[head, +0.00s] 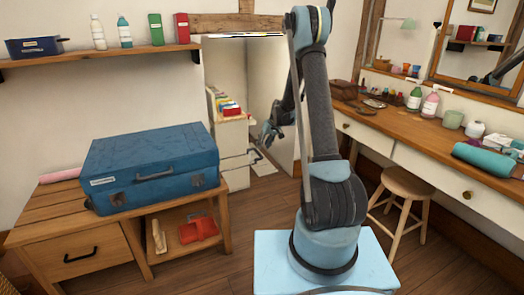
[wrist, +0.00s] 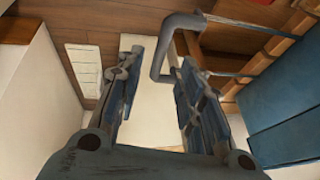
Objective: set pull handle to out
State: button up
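A dark grey pull handle (head: 256,156) is on the front of the pale cabinet, low in the head view. In the wrist view the bent grey bar of the handle (wrist: 158,58) lies between my fingertips, nearer the right finger. Whether the right finger touches the bar I cannot tell. In the head view my gripper (head: 268,135) is just above the handle, partly hidden by its own links.
The pale cabinet (head: 232,140) holds several coloured items. A blue case (head: 150,165) lies on a wooden bench at left, close to the cabinet. A long desk (head: 430,165) and a stool (head: 405,185) stand at right.

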jog(key=shift+v, duration=2.6)
jog(key=s+d+r+m+h, duration=0.1)
jog(key=s+d+r, duration=0.1)
jog(key=s+r, duration=0.45)
jog(key=s+d+r, duration=0.3)
jog(key=s+r, duration=0.1)
jog(key=s, duration=0.6)
jog(key=s+d+r+m+h, duration=0.1)
jog(key=s+d+r, duration=0.1)
jog(key=s+r, duration=0.55)
jog(key=s+d+f, duration=0.2)
jog(key=s, duration=0.7)
jog(key=s+d+f+m+h, duration=0.1)
jog(key=s+d+f, duration=0.1)
jog(key=s, duration=0.8)
jog(key=s+d+f+g, duration=0.1)
jog(key=s+d+f, duration=0.1)
jog(key=s, duration=0.7)
jog(key=shift+s+f+m+h, duration=0.25)
jog(key=shift+f+m+h, duration=0.15)
jog(key=shift+f, duration=0.5)
